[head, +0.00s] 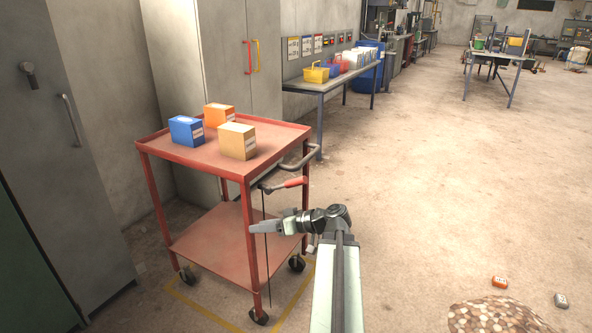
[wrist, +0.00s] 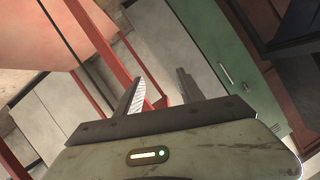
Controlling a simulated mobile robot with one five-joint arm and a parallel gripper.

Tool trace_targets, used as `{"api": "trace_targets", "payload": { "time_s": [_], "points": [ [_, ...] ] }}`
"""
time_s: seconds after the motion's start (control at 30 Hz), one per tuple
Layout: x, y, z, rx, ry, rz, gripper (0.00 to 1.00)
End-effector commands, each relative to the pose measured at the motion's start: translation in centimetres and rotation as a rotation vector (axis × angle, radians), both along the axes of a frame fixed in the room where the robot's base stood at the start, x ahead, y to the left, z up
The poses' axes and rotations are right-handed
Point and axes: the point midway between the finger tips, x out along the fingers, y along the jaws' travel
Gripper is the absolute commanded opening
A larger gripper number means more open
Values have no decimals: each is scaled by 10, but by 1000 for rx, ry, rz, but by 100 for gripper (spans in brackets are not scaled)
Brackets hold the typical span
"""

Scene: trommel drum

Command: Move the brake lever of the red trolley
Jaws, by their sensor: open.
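The red trolley (head: 200,241) stands at the left of the head view, with an upper and a lower shelf. Its brake lever (head: 292,183) has a red grip and sticks out to the right, just under the top shelf. A grey push handle (head: 302,160) curves above it. My gripper (head: 252,227) is below the lever and slightly left of it, beside the near trolley leg, apart from the lever. In the wrist view my gripper (wrist: 162,92) is open and empty. Red trolley legs (wrist: 100,55) show behind the fingers; I cannot make out the lever there.
Blue (head: 186,130), orange (head: 219,115) and tan (head: 238,141) boxes stand on the top shelf. Grey cabinets (head: 75,150) stand to the left. A bench (head: 330,83) with bins is behind. The floor to the right is mostly clear, with small blocks (head: 500,282).

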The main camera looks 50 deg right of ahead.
Motion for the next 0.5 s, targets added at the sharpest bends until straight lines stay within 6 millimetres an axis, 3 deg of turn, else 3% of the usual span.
{"api": "trace_targets", "payload": {
  "time_s": [0.03, 0.1, 0.2, 0.33, 0.5],
  "points": [
    [-22, -41, 35, -22, -103, -69, 45],
    [-49, -81, 66, -62, -229, -142, 45],
    [-77, -116, 93, -110, -341, -215, 45],
    [-94, -134, 107, -141, -402, -257, 45],
    [-92, -135, 107, -144, -408, -259, 45]
  ]
}}
